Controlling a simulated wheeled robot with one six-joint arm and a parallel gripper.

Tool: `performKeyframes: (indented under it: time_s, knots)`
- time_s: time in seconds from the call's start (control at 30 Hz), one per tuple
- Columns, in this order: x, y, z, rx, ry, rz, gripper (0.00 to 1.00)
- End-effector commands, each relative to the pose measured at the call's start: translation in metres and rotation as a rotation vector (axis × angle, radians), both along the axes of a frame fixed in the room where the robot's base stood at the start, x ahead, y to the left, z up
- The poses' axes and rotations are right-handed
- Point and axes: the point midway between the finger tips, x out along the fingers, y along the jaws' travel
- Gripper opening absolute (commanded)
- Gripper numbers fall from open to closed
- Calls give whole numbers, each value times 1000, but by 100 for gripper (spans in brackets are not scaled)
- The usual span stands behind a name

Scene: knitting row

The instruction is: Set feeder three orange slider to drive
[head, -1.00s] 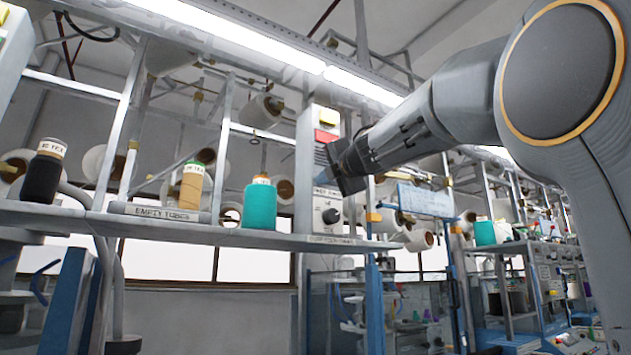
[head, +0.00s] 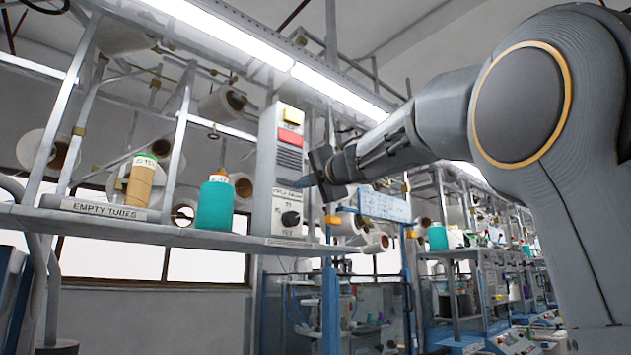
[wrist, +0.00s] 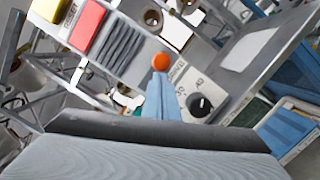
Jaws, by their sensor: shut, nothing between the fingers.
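My gripper (head: 309,182) is shut, its pale blue fingers by the right edge of a grey control box (head: 266,160). In the wrist view the fingers (wrist: 162,88) taper up to an orange round knob (wrist: 161,61) at their tips. I cannot tell whether it belongs to the box, lies beyond it, or touches the fingers. The box bears a white plate with a black rotary knob (head: 291,219), also seen in the wrist view (wrist: 200,105), right of the fingers. The plate's lettering is too blurred to read. No orange slider can be made out for certain.
A blue-framed sign (head: 384,205) and metal posts stand right of the box. Knitting machines fill the far right.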

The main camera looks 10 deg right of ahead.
Motion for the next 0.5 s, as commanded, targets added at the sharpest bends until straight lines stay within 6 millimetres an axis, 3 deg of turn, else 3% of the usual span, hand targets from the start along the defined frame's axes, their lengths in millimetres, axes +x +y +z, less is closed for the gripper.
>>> performKeyframes:
  time_s: [0.5]
  knots:
    - [-1,4,-3,0,-2,-1,0]
